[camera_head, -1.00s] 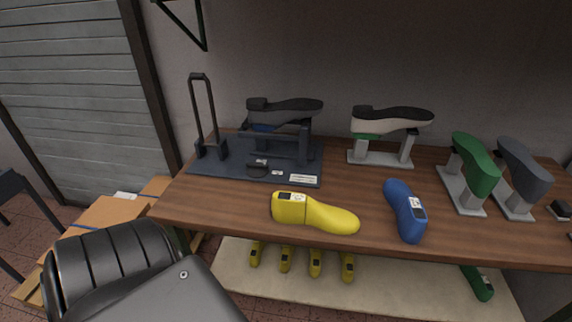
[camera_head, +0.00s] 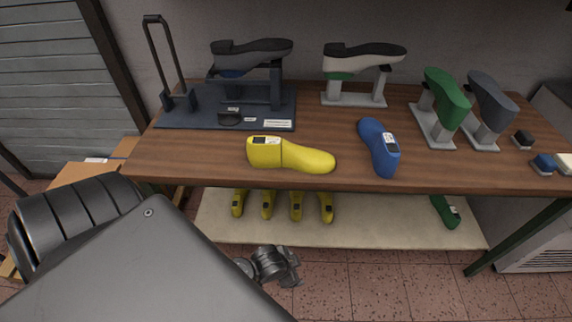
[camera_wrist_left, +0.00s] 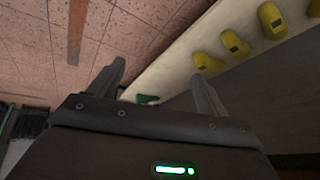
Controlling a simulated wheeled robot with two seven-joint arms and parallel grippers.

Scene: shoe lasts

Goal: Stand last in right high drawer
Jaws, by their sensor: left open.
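A yellow last (camera_head: 290,156) lies on its side on the wooden bench top, near the front edge. A blue last (camera_head: 379,147) lies to its right. Several smaller yellow lasts (camera_head: 267,204) and a green last (camera_head: 445,211) are on the pale lower shelf; yellow ones also show in the left wrist view (camera_wrist_left: 235,43). My left gripper (camera_wrist_left: 160,78) is open and empty, with the floor and the lower shelf beyond its fingers. In the head view my arm link hides most of that hand. My right gripper is not in view. I see no drawer.
The bench top (camera_head: 210,165) carries a dark stand (camera_head: 180,118) with a shoe form at the back left. More shoe forms on stands (camera_head: 352,98) line the back and right. Small blocks (camera_head: 523,139) sit at the right end. Cardboard boxes (camera_head: 85,178) are at the left.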

